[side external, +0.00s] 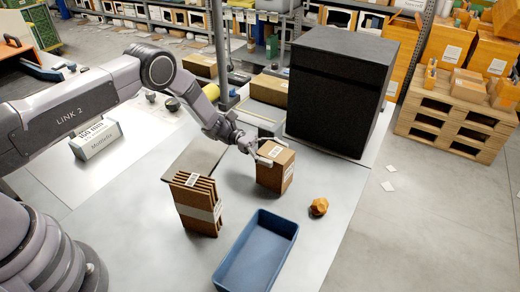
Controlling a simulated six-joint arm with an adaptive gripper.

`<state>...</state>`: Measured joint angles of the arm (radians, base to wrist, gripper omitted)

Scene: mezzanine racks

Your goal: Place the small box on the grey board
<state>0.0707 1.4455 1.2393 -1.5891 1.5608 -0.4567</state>
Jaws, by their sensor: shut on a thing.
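The small box (272,176) is a brown cardboard box with a white label, at the middle of the table in the side external view. My gripper (270,151) is shut on its upper part, reaching in from the left. The box looks upright; I cannot tell whether its base touches the table. The grey board (196,157) lies flat on the table to the left of the box, partly hidden by a bundle of cardboard. The visible part of the board is bare.
The strapped cardboard bundle (197,204) stands in front of the board. A blue bin (284,226) and an orange-brown lump (319,206) are nearer the front. A big black box (340,85) stands behind right. A flat carton (268,90) lies at the back.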

